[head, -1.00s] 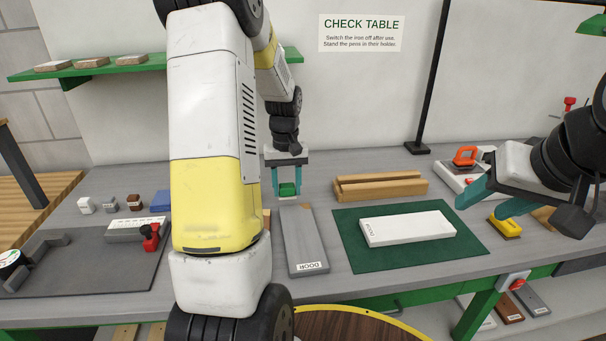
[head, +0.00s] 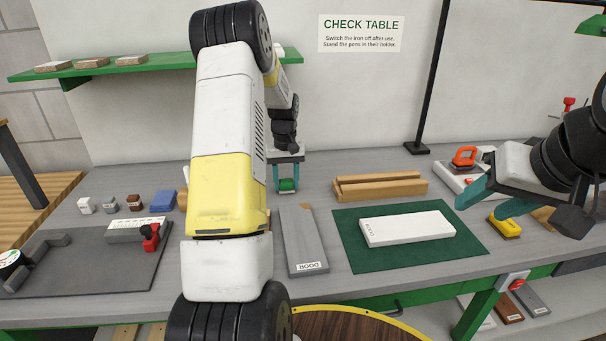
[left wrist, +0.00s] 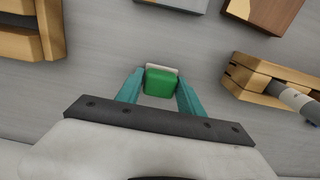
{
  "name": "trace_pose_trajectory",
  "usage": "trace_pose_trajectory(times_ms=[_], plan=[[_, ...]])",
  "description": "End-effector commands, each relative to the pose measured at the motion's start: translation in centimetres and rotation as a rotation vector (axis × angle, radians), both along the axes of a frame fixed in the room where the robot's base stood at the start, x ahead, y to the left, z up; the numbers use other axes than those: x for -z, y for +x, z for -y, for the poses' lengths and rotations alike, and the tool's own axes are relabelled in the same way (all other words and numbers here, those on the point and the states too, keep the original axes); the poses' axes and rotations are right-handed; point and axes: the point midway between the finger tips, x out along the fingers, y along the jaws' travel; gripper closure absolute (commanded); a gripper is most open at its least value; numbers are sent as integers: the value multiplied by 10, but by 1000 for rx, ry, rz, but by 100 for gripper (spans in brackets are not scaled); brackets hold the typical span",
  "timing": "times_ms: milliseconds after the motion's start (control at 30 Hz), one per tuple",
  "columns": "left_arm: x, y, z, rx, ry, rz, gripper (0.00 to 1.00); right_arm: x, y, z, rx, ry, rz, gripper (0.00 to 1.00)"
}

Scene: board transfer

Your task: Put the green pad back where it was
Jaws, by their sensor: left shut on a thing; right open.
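The green pad (head: 287,185) is between the fingers of my left gripper (head: 287,189), over the back part of the grey table. In the left wrist view the green pad (left wrist: 161,83) sits between the two teal fingers of my left gripper (left wrist: 160,95), with a pale strip along its far edge. I cannot tell whether the pad touches the table. My right gripper (head: 479,209) is open and empty at the right, above the table near a yellow-handled tool.
A grey board marked DOOR (head: 301,240) lies in front of the left gripper. A white board (head: 408,228) lies on a dark green mat (head: 465,243). A wooden cradle (head: 380,187) stands behind the mat. Small blocks and a blue item (head: 163,201) are at the left, partly beside my arm.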

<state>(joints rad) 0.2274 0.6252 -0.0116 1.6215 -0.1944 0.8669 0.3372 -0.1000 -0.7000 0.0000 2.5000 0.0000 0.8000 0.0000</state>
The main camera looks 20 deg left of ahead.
Motion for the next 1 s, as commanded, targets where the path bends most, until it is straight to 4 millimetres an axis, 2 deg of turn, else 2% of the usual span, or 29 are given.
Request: trace_pose_trajectory(times_ms=[167, 200, 300, 667, 1000], plan=[[3, 0, 0, 0, 0, -1, 93, 0, 0, 0, 0, 0, 0, 50], [3, 0, 0, 0, 0, 0, 50, 0, 0, 0, 0, 0, 0, 50], [3, 0, 0, 0, 0, 0, 34, 0, 0, 0, 0, 0, 0, 50], [-2, 0, 0, 0, 1, 2, 34, 0, 0, 0, 0, 0, 0, 50], [-56, 1, 0, -1, 1, 5, 34, 0, 0, 0, 0, 0, 0, 50]])
